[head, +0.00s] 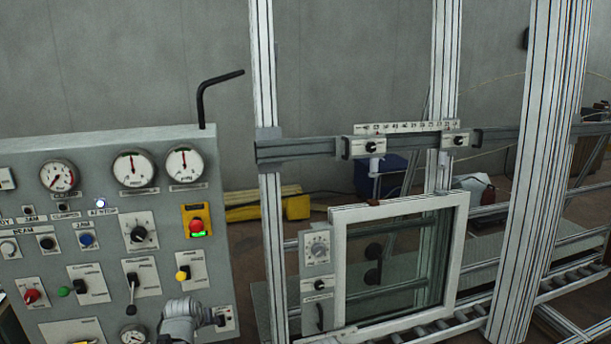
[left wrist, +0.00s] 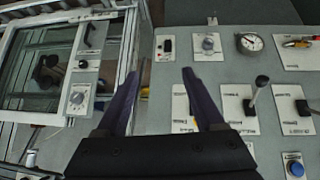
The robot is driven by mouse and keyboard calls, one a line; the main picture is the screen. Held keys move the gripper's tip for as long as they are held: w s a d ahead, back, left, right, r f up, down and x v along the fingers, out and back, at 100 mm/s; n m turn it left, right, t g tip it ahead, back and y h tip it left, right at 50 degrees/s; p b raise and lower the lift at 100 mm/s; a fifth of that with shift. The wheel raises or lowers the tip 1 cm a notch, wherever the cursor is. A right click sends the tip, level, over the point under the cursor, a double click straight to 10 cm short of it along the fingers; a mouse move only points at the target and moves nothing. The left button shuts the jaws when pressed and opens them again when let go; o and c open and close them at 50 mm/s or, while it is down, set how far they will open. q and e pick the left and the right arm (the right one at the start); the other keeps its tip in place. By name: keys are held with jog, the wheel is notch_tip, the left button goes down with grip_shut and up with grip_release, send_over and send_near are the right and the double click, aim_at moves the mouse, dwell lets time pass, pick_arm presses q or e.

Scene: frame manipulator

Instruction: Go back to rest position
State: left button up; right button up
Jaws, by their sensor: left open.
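My left gripper (left wrist: 160,74) is open and empty in the left wrist view. Its two dark fingers are spread in front of the right-hand edge area of the grey control panel (left wrist: 219,75), and nothing is between them. I cannot tell the exact gap between fingertips and panel. In the head view a grey part of my left arm (head: 181,319) shows at the bottom, in front of the panel's lower right corner. My right gripper is in neither view.
The control panel (head: 95,165) carries gauges, knobs, levers and buttons. A white-framed glass window (head: 400,202) stands on a roller conveyor to its right, between metal posts (head: 540,170). A black crank-shaped bar (head: 202,105) rises above the panel. A yellow object (head: 266,205) lies on the floor behind.

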pick_arm(q)
jog(key=s+d+f+m+g, duration=0.2)
jog(key=s+d+m+g, duration=0.1)
jog(key=s+d, duration=0.8)
jog(key=s+d+f+m+g, duration=0.2)
jog(key=s+d+m+g, duration=0.2)
jog(key=s+d, duration=0.7)
jog(key=shift+s+d+g+y, duration=0.2)
jog(key=shift+s+g+y, duration=0.15)
jog(key=shift+s, duration=0.55)
jog(key=shift+f, duration=0.15)
